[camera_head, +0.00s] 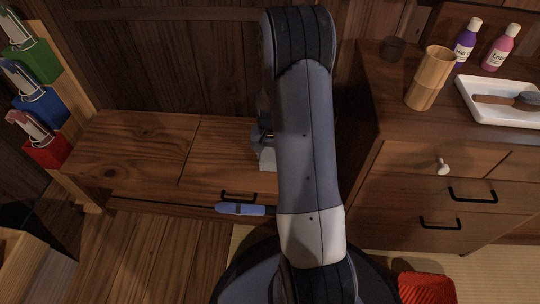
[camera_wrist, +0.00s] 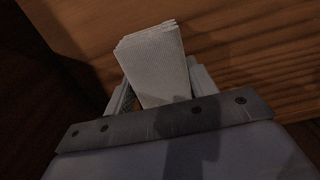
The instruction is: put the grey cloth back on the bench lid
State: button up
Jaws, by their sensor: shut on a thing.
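The grey cloth (camera_wrist: 155,65) is a pale, folded, layered bundle between the two fingers of my gripper (camera_wrist: 160,85) in the wrist view. My gripper is shut on it, and the cloth's layered end sticks out past the fingers. In the head view my gripper (camera_head: 264,138) is mostly hidden behind my arm, at the right end of the wooden bench lid (camera_head: 225,150). A pale patch there may be the cloth or a finger. Wood grain fills the background of the wrist view. I cannot tell whether the cloth touches the lid.
A drawer cabinet (camera_head: 400,160) stands right of the bench, bearing a wooden cup (camera_head: 430,78), two bottles and a white tray (camera_head: 500,112). Coloured bins (camera_head: 40,62) stand at left. A blue, dark-banded object (camera_head: 240,208) shows by the bench's front handle. The lid's left part is clear.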

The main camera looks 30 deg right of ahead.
aim_at(270, 151)
jog(key=shift+f, duration=0.15)
jog(key=o, duration=1)
jog(key=shift+o, duration=0.2)
notch_tip(270, 151, up, 12)
jog(key=p, duration=0.5)
jog(key=shift+r, duration=0.2)
jog(key=shift+f, duration=0.15)
